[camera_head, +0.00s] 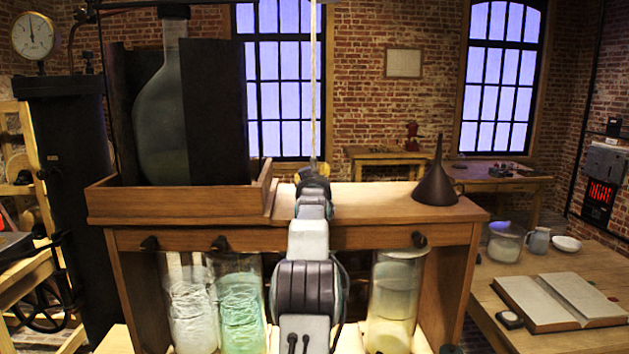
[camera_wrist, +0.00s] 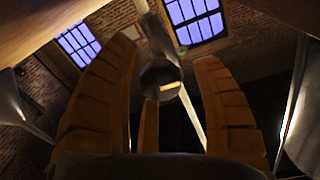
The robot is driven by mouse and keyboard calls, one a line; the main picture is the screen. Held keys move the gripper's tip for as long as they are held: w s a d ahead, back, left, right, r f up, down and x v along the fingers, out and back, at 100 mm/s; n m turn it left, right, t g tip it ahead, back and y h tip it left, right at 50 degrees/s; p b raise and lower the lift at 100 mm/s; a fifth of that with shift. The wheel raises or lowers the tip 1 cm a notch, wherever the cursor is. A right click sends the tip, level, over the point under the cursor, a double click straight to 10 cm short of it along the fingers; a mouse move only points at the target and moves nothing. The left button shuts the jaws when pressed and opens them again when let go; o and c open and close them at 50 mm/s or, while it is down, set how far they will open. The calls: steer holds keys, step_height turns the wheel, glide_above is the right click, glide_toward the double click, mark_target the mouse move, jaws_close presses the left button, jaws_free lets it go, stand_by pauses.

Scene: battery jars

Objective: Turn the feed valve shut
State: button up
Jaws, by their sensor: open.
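My gripper (camera_head: 313,170) is at the front edge of the wooden shelf, in the middle of the head view, seen from behind over my arm. In the wrist view its orange fingers (camera_wrist: 163,65) stand apart. A dark, round-ended part (camera_wrist: 160,78) shows between them, with a gap on both sides; I cannot tell for sure that it is the feed valve. Whatever is behind my arm is hidden.
Glass jars stand under the shelf, two at the left, one whitish (camera_head: 190,310) and one greenish (camera_head: 240,305), and a yellowish one (camera_head: 395,300) at the right. A dark funnel (camera_head: 436,188) stands on the shelf top. A large glass vessel (camera_head: 162,120) stands at the left.

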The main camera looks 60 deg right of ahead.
steer(key=shift+c, duration=0.4)
steer(key=c, duration=1.1)
steer(key=shift+m+b, duration=0.3)
steer(key=shift+b, duration=0.05)
steer(key=shift+m+b, duration=0.3)
steer(key=shift+m, duration=0.3)
steer(key=m, duration=0.5)
steer(key=shift+a+r, duration=0.1)
steer(key=shift+r, duration=0.05)
steer(key=shift+m, duration=0.4)
steer(key=o, duration=1.2)
